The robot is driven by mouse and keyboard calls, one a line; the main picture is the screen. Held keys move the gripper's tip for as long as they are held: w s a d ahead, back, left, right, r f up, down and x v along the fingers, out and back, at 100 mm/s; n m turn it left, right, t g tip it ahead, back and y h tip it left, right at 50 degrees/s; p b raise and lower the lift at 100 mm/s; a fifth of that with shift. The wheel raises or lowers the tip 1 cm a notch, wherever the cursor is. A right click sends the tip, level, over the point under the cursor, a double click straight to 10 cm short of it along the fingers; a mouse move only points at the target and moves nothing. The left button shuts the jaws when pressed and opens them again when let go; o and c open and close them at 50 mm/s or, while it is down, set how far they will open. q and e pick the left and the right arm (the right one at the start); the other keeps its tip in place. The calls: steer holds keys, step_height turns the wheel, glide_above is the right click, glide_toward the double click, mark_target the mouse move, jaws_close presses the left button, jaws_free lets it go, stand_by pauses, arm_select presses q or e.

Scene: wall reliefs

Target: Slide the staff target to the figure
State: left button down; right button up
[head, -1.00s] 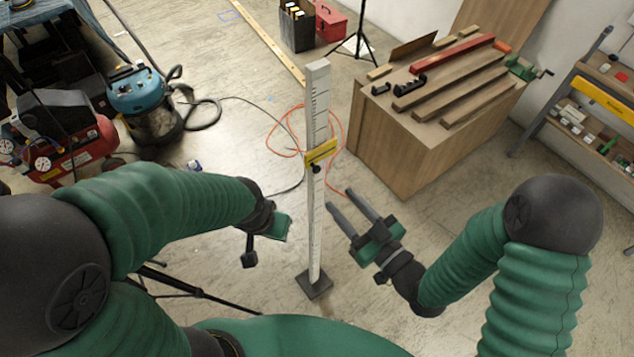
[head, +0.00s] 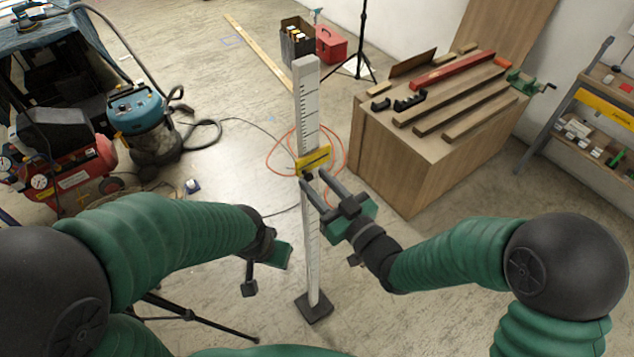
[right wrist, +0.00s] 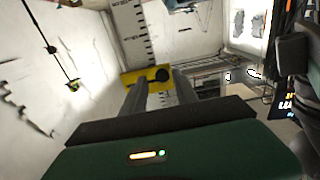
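A tall white staff (head: 308,110) with dark graduation marks stands upright on a dark square foot (head: 314,307). A yellow target (head: 314,158) with a dark line sits around its middle. In the right wrist view the target (right wrist: 130,80) shows a dark round knob (right wrist: 162,74). My right gripper (head: 315,176) is open, its two fingers pointing at the target's lower part by the knob; I cannot tell whether they touch it. I cannot make out a figure on the staff.
A wooden bench (head: 410,155) with planks and a green vise stands to the right. A blue vacuum (head: 145,120) and a red compressor (head: 75,170) are at the left. An orange cable (head: 340,150) lies on the floor behind the staff. Dark tripod legs (head: 200,318) stand near my left arm.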

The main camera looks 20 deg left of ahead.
steer(key=shift+d, duration=0.1)
steer(key=c, duration=0.5)
steer(key=shift+a, duration=0.2)
jaws_close()
steer(key=shift+a+f, duration=0.1)
steer(key=shift+a, duration=0.45)
steer(key=shift+d, duration=0.5)
steer(key=shift+a, duration=0.3)
steer(key=shift+d, duration=0.15)
